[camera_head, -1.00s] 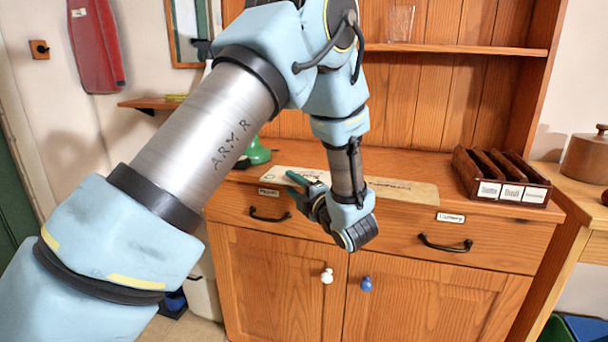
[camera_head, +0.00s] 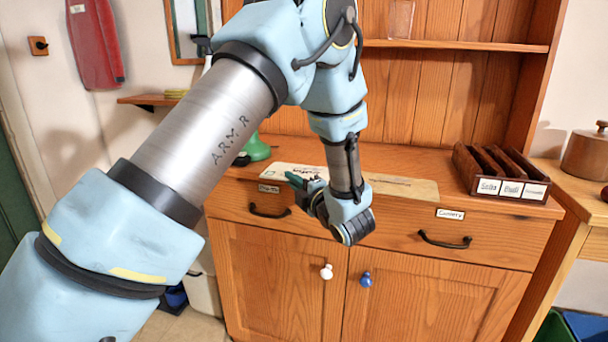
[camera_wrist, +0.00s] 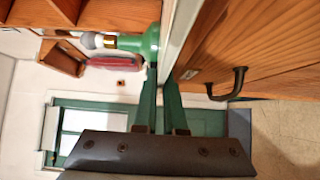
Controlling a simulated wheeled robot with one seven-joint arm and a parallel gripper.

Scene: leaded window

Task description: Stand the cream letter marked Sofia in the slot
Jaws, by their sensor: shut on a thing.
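The cream letter (camera_head: 284,170) lies flat at the front left of the sideboard top, with dark writing partly hidden by my gripper. My gripper (camera_head: 298,181) is at the front edge of the top, its teal fingers shut on the letter's near edge. In the wrist view the fingers (camera_wrist: 160,98) close around a thin pale strip, seen edge-on. The slotted wooden letter rack (camera_head: 460,172) stands at the right end of the top. Its slots carry white labels; the left one (camera_head: 487,186) seems to read Sofia and the middle one Budi.
A green object (camera_head: 257,149) stands behind the letter, and shows in the wrist view (camera_wrist: 150,42). A shelf (camera_head: 460,47) hangs above. Drawer handles (camera_head: 445,240) stick out below. A copper pot (camera_head: 588,155) stands far right.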

